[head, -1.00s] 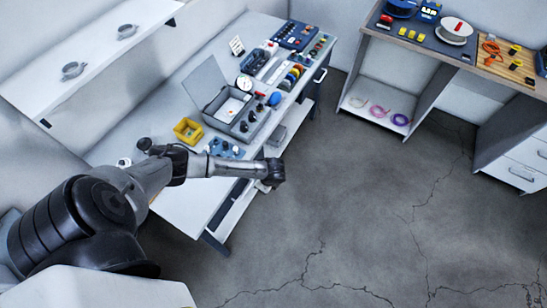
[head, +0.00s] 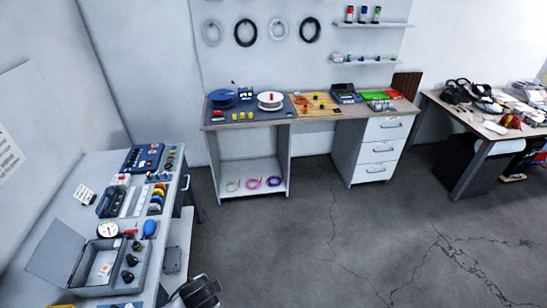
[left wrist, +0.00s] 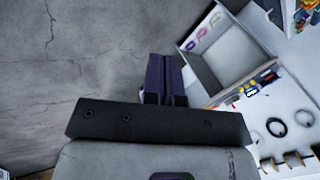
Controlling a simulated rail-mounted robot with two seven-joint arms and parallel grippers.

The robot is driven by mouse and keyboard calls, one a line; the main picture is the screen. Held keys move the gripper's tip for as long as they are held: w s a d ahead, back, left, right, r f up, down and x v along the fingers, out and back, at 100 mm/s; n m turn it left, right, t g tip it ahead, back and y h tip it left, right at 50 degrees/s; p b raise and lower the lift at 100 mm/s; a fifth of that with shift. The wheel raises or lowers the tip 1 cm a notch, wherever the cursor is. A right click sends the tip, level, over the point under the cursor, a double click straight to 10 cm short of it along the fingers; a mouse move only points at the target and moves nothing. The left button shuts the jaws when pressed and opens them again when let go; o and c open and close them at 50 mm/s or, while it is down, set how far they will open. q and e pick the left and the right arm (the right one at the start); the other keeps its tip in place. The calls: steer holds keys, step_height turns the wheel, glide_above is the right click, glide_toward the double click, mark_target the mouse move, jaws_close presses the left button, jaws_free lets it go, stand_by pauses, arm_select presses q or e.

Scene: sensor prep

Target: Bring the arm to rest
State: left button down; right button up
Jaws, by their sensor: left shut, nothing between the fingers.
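In the left wrist view my left gripper (left wrist: 165,78) shows its dark fingers together, shut and empty. They point over the grey concrete floor and the wall side, with nothing touching them. In the head view only the dark end of my left arm (head: 198,292) shows at the bottom edge, just right of the near workbench; the fingers cannot be made out there. My right gripper is in neither view.
The left bench (head: 88,178) holds an open grey case (head: 75,270), a gauge and small parts. A workbench (head: 290,122) with spools, an orange-topped board and drawers stands at the back. A cluttered desk (head: 480,130) stands at right. The cracked floor (head: 330,240) between is clear.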

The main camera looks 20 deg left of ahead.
arm_select(q)
steer(key=s+d+r+n+t+h, duration=0.2)
steer(key=s+d+r+n+t, duration=0.1)
steer(key=s+d+r, duration=0.55)
steer(key=s+f+n+g+h, duration=0.1)
steer(key=s+f+n+g, duration=0.3)
steer(key=s, duration=1)
step_height(320, 180, up, 16)
steer(key=m+p, duration=0.1)
steer(key=p, duration=1.6)
steer(key=shift+s+a+f, duration=0.2)
steer(key=shift+s+a, duration=0.1)
steer(key=shift+s, duration=0.1)
steer(key=c, duration=1.8)
jaws_free()
steer(key=shift+c, duration=0.2)
